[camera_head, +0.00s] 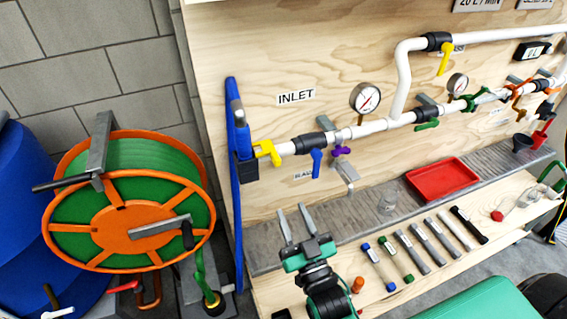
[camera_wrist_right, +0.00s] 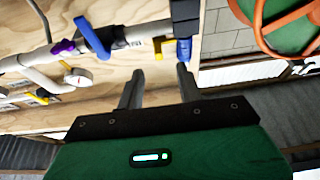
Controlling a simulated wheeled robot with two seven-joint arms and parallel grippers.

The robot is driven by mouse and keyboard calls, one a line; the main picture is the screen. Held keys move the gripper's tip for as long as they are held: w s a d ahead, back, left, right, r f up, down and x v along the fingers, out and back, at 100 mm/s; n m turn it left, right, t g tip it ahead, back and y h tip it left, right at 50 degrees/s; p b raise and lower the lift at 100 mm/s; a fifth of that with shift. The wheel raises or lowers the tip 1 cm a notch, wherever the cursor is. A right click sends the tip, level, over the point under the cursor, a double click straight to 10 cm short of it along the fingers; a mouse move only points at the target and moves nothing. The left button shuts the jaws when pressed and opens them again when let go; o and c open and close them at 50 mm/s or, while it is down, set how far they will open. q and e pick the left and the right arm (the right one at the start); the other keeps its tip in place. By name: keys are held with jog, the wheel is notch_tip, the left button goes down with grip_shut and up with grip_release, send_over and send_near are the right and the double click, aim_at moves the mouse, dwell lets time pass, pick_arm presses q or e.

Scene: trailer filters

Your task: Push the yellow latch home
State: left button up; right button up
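The yellow latch (camera_head: 266,152) sits at the left end of the white inlet pipe, beside the blue coupling (camera_head: 243,140) on the blue upright. It also shows in the right wrist view (camera_wrist_right: 161,46), beyond the fingertips. My right gripper (camera_head: 296,221) is below and a little right of the latch, apart from it, with its fingers pointing up toward the board. Its two grey fingers (camera_wrist_right: 158,84) are spread with nothing between them. I cannot tell how far the latch is closed. My left gripper is not in view.
A blue-handled valve (camera_head: 316,160) and a purple tap (camera_head: 341,150) are right of the latch. A gauge (camera_head: 365,98) is above the pipe. An orange-and-green hose reel (camera_head: 130,215) is at left.

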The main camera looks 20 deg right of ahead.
aim_at(278, 162)
jog(key=r+p+x, duration=0.1)
jog(key=x, duration=0.3)
jog(key=p+x, duration=0.2)
jog(key=x, duration=0.2)
jog(key=s+d+r+p+x, duration=0.1)
jog(key=p+x, duration=0.1)
jog(key=x, duration=0.2)
jog(key=shift+w+a+r, duration=0.1)
jog(key=shift+w+r, duration=0.35)
jog(key=shift+r, duration=0.05)
jog(key=shift+w+r, duration=0.15)
jog(key=shift+w, duration=0.4)
jog(key=shift+c, duration=0.5)
grip_shut()
